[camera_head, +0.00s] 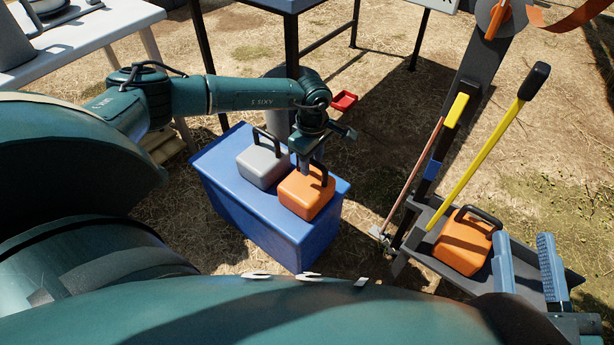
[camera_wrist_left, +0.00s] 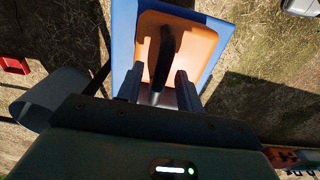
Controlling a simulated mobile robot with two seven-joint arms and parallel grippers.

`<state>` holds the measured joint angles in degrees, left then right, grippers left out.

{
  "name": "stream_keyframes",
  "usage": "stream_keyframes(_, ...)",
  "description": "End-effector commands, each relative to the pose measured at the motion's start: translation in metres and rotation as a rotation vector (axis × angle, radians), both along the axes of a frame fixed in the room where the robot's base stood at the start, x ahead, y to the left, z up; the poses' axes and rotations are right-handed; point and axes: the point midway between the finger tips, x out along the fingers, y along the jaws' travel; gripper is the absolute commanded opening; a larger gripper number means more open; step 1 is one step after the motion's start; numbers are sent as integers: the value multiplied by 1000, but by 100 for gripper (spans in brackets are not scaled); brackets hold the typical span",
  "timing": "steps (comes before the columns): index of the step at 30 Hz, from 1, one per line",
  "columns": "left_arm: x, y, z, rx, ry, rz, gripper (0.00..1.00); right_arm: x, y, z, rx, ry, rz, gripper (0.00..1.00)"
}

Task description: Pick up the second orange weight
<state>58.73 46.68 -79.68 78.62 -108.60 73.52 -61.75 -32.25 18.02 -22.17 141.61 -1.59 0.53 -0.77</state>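One orange weight (camera_head: 306,194) with a black loop handle sits on the blue box beside a grey weight (camera_head: 262,166). My left gripper (camera_head: 312,164) is directly above it, pointing down. In the left wrist view, its fingers (camera_wrist_left: 158,88) stand apart on either side of the black handle (camera_wrist_left: 164,58), with gaps visible. Another orange weight (camera_head: 463,244) with a black handle rests on the dark tray of the lever stand at right. My right gripper (camera_head: 523,240) is at the lower right, its two light-blue fingers apart and empty, just right of that weight.
The blue box (camera_head: 255,218) stands on dry grass. The dark stand (camera_head: 440,205) carries a long yellow lever (camera_head: 482,150) and a thin red-brown rod (camera_head: 412,175). A small red tray (camera_head: 344,100) is beyond the left gripper. A white table (camera_head: 85,28) is at upper left.

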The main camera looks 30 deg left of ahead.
Motion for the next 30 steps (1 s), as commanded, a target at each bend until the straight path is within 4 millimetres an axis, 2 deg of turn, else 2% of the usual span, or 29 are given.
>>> stream_keyframes(2, 0, -1, -9, 0, 0, 0, 36, 3, -1, 7, -5, -51, 0, 36)
stream_keyframes(8, 0, 0, -8, 0, -1, 0, 36, 3, -2, 9, -6, -54, -2, 36)
stream_keyframes(21, 0, 0, -8, 0, -1, 0, 1, 3, -2, 8, -8, -54, -3, 36)
stream_keyframes(30, 0, 0, -8, 0, -1, 0, 0, 3, -2, 8, -8, -53, -3, 36)
